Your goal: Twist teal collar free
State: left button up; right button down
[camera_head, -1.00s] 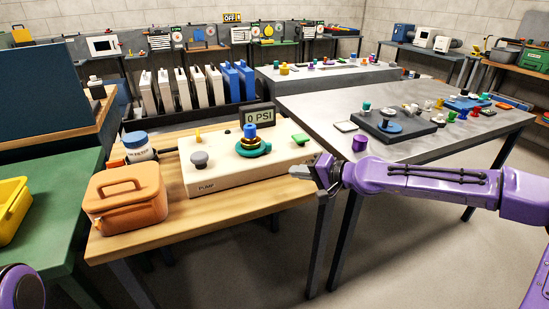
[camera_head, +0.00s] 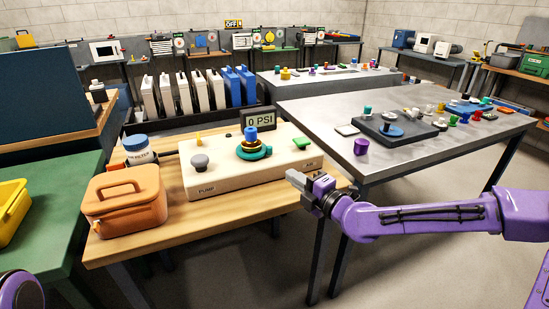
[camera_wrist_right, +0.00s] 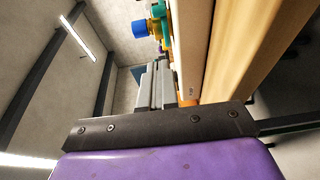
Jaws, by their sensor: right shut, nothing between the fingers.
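The teal collar (camera_head: 254,153) is a ring with a side lug, around the base of a fitting with a blue cap (camera_head: 250,133) and dark and yellow bands, on top of the cream pump box (camera_head: 215,177). The teal collar (camera_wrist_right: 165,22) and blue cap (camera_wrist_right: 139,28) also show at the top of the right wrist view. My right gripper (camera_head: 290,176) is shut and empty, in front of the box's right end and apart from the collar. Its grey fingers (camera_wrist_right: 154,84) lie together in the wrist view. My left gripper is out of view.
A grey knob (camera_head: 200,162) and a green part (camera_head: 301,143) flank the fitting. A gauge reading 0 PSI (camera_head: 260,122) stands behind. An orange case (camera_head: 125,203) and a blue-lidded jar (camera_head: 137,150) are at left. A grey table (camera_head: 430,150) stands to the right.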

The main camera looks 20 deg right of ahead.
aim_at(274, 163)
jog(key=b+x, duration=0.1)
jog(key=x, duration=0.8)
jog(key=shift+a+f, duration=0.2)
jog(key=shift+w+d, duration=0.4)
jog(key=shift+w, duration=0.2)
jog(key=shift+w+d, duration=0.35)
jog(key=shift+w, duration=0.3)
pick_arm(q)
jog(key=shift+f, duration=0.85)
pick_arm(e)
jog(key=shift+w+d+r, duration=0.1)
jog(key=shift+w+d, duration=0.15)
jog(key=shift+w, duration=0.2)
